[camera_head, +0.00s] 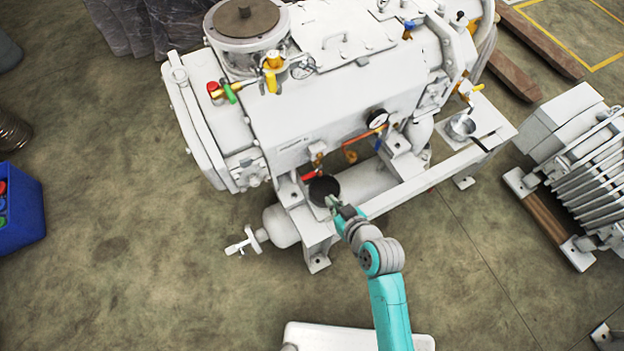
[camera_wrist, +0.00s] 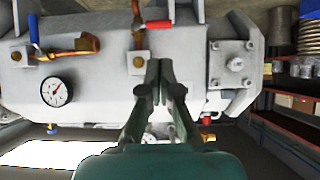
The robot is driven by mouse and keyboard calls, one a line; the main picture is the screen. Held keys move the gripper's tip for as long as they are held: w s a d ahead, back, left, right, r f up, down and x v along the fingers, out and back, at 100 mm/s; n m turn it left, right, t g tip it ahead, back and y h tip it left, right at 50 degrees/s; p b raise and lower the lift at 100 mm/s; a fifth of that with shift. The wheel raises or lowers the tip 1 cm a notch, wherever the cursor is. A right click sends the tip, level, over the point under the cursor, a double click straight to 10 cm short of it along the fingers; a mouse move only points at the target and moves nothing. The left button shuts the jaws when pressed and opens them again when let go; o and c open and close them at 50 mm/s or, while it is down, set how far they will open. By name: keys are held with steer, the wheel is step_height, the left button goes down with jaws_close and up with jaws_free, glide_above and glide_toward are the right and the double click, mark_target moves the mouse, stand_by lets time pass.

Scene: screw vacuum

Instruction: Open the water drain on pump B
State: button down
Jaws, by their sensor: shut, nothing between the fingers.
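The large white pump (camera_head: 350,85) fills the upper middle of the head view; its label is too small to read. On its near side are a red-handled valve (camera_head: 310,175), a copper-coloured pipe (camera_head: 350,152) and a round gauge (camera_head: 377,118). The wrist view shows the gauge (camera_wrist: 56,92), a blue lever (camera_wrist: 34,29) on a copper-coloured pipe, and a red handle (camera_wrist: 136,9). I cannot tell for sure which valve is the water drain. My gripper (camera_head: 331,201) is shut and empty, by the pump's lower near side; its fingertips (camera_wrist: 159,66) point toward the pump body.
A white cylinder (camera_head: 281,226) with a white valve (camera_head: 243,242) lies under the pump. A finned white machine (camera_head: 590,150) stands at right, a blue bin (camera_head: 20,213) at left.

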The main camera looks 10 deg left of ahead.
mark_target(310, 177)
steer(key=x, duration=1.4)
